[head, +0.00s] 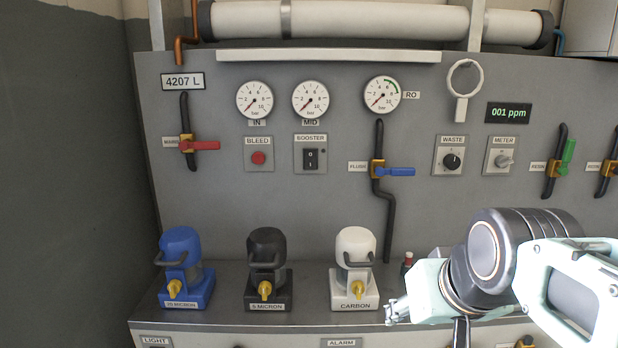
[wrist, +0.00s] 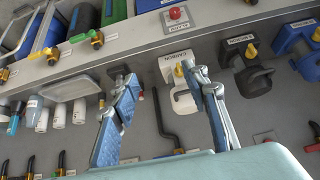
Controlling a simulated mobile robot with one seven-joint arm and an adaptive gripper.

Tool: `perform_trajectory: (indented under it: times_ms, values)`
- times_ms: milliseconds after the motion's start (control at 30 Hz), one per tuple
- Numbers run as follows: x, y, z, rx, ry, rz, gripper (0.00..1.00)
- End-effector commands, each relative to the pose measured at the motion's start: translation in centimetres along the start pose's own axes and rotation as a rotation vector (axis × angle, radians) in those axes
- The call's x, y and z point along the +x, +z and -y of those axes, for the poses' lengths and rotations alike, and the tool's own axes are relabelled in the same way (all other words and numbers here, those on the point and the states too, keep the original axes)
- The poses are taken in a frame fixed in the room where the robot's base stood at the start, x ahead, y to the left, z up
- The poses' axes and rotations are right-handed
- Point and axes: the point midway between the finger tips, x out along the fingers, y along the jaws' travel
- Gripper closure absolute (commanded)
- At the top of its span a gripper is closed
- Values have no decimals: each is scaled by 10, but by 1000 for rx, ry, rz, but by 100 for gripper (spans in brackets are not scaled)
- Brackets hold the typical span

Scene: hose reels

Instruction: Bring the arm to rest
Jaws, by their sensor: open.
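My arm and gripper (head: 394,312) reach in from the lower right in the head view, near the front edge of the counter and right of the white CARBON housing (head: 355,250). In the wrist view my gripper (wrist: 160,80) shows two blue-grey fingers spread apart with nothing between them. The CARBON housing also shows there (wrist: 178,88), partly behind the right finger. I cannot tell from these frames how far the fingertips are from it.
The blue housing (head: 180,255) and the black 5 MICRON housing (head: 266,255) stand further left on the counter. The grey panel holds gauges, a red-handled valve (head: 200,146), a blue-handled valve (head: 395,171) and a green-handled valve (head: 568,152). A loop-topped holder (head: 464,80) hangs upper right.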

Motion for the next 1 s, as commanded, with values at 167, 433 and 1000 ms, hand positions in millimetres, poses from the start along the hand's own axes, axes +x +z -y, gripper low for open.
perform_trajectory:
  times_ms: [167,433,1000]
  values:
    - [8,94,27,-7,15,124,58]
    - [-54,47,28,-8,10,127,58]
    - [-162,-30,30,-8,10,126,58]
